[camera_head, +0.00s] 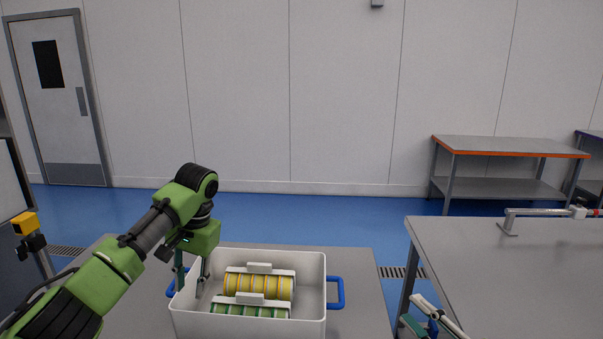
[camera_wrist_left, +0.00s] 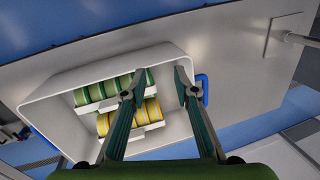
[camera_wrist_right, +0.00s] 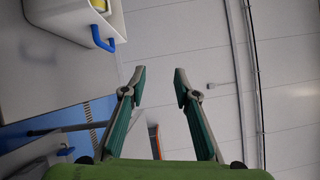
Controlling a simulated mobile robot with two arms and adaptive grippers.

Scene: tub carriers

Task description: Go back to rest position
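A white tub (camera_head: 248,326) with blue handles (camera_head: 337,292) stands on the near grey table. Inside it lie two white carriers, one with yellow round items (camera_head: 258,286) and one with green round items (camera_head: 250,310). My left gripper (camera_head: 192,284) points down at the tub's left end, its fingers apart and empty. In the left wrist view, its fingertips (camera_wrist_left: 160,72) show over the tub, one close to a blue handle (camera_wrist_left: 204,88). My right gripper (camera_wrist_right: 159,76) is open and empty; it shows partly at the head view's lower edge (camera_head: 430,322), right of the tub.
A second grey table (camera_head: 510,270) stands at the right with a metal bar fixture (camera_head: 540,212) on it. An orange-edged bench (camera_head: 510,147) is by the back wall. A gap of blue floor lies between the two near tables. A yellow-topped device (camera_head: 26,224) stands at the left.

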